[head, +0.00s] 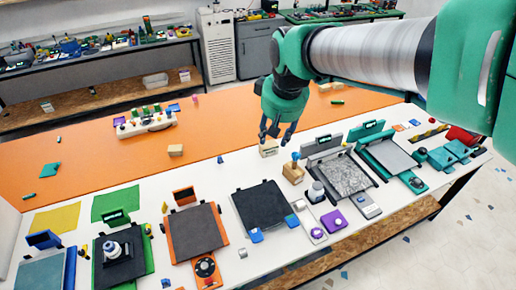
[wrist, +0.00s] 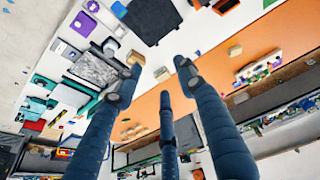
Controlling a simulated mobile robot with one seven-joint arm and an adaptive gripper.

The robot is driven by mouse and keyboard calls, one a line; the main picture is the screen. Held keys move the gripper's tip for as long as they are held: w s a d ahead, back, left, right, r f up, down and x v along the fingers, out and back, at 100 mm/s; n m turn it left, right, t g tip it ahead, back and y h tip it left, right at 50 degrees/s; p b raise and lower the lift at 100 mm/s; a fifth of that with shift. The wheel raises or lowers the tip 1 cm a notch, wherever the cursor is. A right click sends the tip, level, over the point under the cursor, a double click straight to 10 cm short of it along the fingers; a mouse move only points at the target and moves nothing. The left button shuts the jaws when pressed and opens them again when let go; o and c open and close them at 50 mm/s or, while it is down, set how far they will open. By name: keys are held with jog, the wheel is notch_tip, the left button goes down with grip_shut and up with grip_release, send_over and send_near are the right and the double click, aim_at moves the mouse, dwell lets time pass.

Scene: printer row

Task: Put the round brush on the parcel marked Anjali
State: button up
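No name is readable on any box, so I cannot tell which is marked Anjali. I cannot pick out the round brush for certain. My gripper (head: 276,136) hangs above the bench, fingers spread and empty. In the wrist view its fingers (wrist: 160,78) are apart, with a tan box (wrist: 162,73) beyond them.
A row of printer beds fills the front, including a black bed (head: 263,207), an orange-framed bed (head: 196,232) and a grey marbled bed (head: 343,176). A white block with coloured items (head: 146,125) stands farther back. The orange mat (head: 90,165) has wide free room.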

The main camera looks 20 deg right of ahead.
jog(key=s+a+t, duration=0.1)
jog(key=s+a, duration=0.2)
jog(key=s, duration=0.5)
jog(key=s+a, duration=0.3)
jog(key=s, duration=0.6)
jog(key=shift+a+r+m+t+y, duration=0.2)
jog(key=shift+m+t+y, duration=0.1)
jog(key=shift+m+t, duration=0.1)
jog(key=shift+w, duration=0.1)
notch_tip(320, 180, down, 8)
jog(key=b, duration=0.8)
